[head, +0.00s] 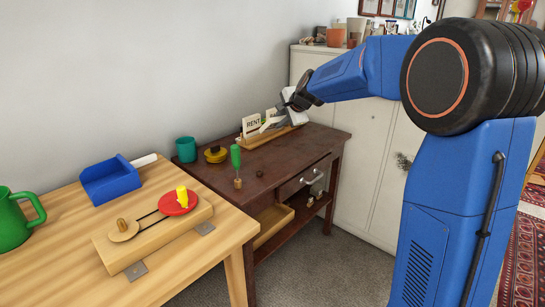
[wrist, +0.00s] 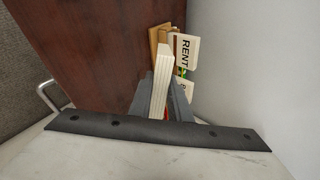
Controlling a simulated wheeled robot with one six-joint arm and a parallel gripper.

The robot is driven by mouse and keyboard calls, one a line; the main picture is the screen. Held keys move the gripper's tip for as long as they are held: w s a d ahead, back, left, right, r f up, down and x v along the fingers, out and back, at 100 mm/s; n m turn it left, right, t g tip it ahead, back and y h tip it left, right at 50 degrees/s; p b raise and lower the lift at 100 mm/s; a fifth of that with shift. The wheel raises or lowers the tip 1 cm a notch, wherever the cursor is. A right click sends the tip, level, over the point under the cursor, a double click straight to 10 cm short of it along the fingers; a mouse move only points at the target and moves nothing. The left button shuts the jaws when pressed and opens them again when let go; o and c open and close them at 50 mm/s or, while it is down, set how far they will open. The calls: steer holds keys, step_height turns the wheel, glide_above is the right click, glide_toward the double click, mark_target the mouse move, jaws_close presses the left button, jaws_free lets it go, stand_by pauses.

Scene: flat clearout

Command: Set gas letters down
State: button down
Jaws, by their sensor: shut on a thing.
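My gripper (wrist: 161,88) is shut on a pale cream stack of letters (wrist: 161,66), seen edge-on between its fingers in the wrist view. Its printed face is turned away, so I cannot read a name on it. In the head view my gripper (head: 284,108) is over the back of the dark desk, at a wooden letter rack (head: 262,141). A card marked RENT (head: 251,123) stands in the rack; it also shows in the wrist view (wrist: 186,52). Another pale card (wrist: 184,88) is partly hidden by a finger. I cannot tell whether the held stack touches the rack.
The dark desk (head: 285,160) also bears a green cup (head: 186,149), a yellow-and-black round thing (head: 215,154) and a green-handled tool (head: 236,158). The light wooden table (head: 75,245) in front holds a blue scoop (head: 110,182). The desk's front right is mostly clear. A wall is behind.

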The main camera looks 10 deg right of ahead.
steer(key=shift+f, duration=4.95)
steer(key=c, duration=1.8)
jaws_free()
steer(key=shift+v, duration=4.05)
